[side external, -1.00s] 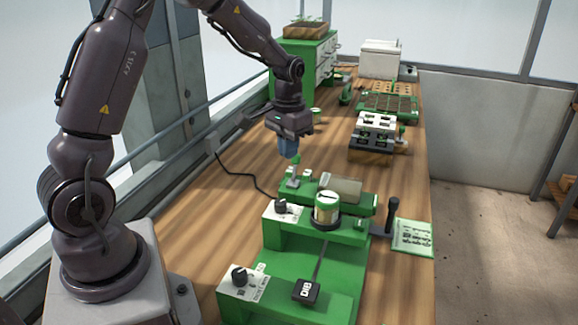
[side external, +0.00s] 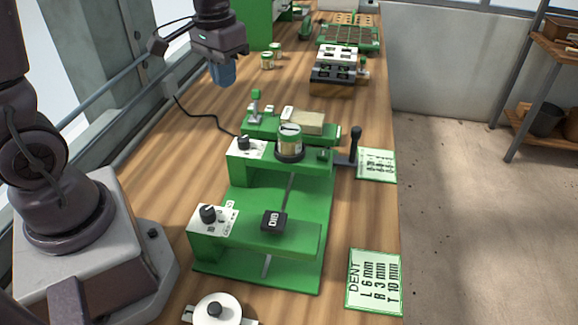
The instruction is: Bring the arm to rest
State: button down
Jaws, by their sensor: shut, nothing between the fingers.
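My gripper (side external: 223,72) hangs in the upper left of the side external view, pointing down with its blue fingers together and nothing between them. It is above the wooden bench (side external: 140,190), apart from everything, behind and to the left of the green seeder machine (side external: 285,195). The machine carries a cream-and-green canister (side external: 290,140), a black block marked DIB (side external: 273,220), dark knobs and a lever with a black handle (side external: 355,143). The upper part of my arm is outside the picture.
A white and black unit (side external: 335,65) and a green cell tray (side external: 348,37) stand farther back. Cards lie along the right edge, one marked DENT (side external: 374,281). A round white lidded thing (side external: 217,309) is at the front. A rail runs at left.

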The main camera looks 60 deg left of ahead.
jog(key=s+d+r+m+t, duration=0.2)
jog(key=s+d+r+t, duration=0.3)
jog(key=s+d+r, duration=0.3)
jog(key=s+r, duration=0.1)
jog(key=s, duration=0.2)
jog(key=shift+d+m, duration=0.35)
jog(key=shift+m, duration=0.05)
